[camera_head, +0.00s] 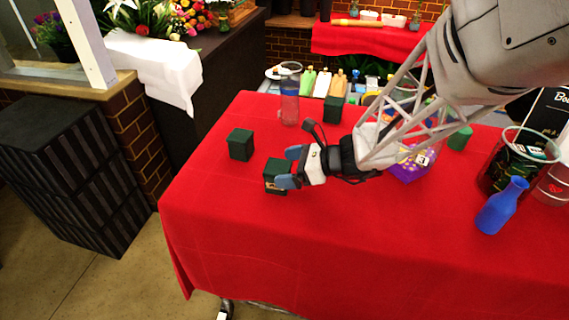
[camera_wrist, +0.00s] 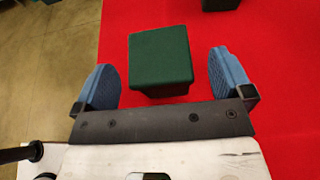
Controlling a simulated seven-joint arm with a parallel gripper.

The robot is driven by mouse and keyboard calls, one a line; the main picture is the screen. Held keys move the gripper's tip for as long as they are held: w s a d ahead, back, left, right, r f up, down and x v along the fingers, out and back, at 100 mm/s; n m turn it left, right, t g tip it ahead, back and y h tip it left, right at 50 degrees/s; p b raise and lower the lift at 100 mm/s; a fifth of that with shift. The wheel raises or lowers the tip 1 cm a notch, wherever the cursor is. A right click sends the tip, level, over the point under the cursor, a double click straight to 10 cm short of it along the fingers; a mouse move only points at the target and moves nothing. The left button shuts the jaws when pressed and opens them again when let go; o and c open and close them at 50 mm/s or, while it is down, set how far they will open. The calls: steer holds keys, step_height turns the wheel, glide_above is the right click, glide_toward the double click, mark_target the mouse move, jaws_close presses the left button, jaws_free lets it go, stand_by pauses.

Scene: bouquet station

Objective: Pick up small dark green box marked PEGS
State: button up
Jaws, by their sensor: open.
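A small dark green box (camera_head: 277,171) stands near the left front part of the red-covered table. My gripper (camera_head: 290,168) is at this box, with its blue fingers apart. In the wrist view the green box (camera_wrist: 160,58) lies between and slightly ahead of the two open fingertips of my gripper (camera_wrist: 166,75), with a gap on each side. A light patch shows low on its front in the head view, but no marking is readable. Similar dark green boxes stand to its left (camera_head: 241,144) and farther back (camera_head: 333,109).
A purple container (camera_head: 409,169), another green object (camera_head: 460,138), a blue vase (camera_head: 502,206) and a large glass vessel (camera_head: 515,162) stand to the right. The red tablecloth (camera_head: 350,250) is clear in front.

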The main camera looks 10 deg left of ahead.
mark_target(278, 166)
steer(key=shift+x, duration=1.6)
steer(key=shift+c, duration=0.2)
steer(key=c, duration=1)
steer(key=shift+r, duration=5)
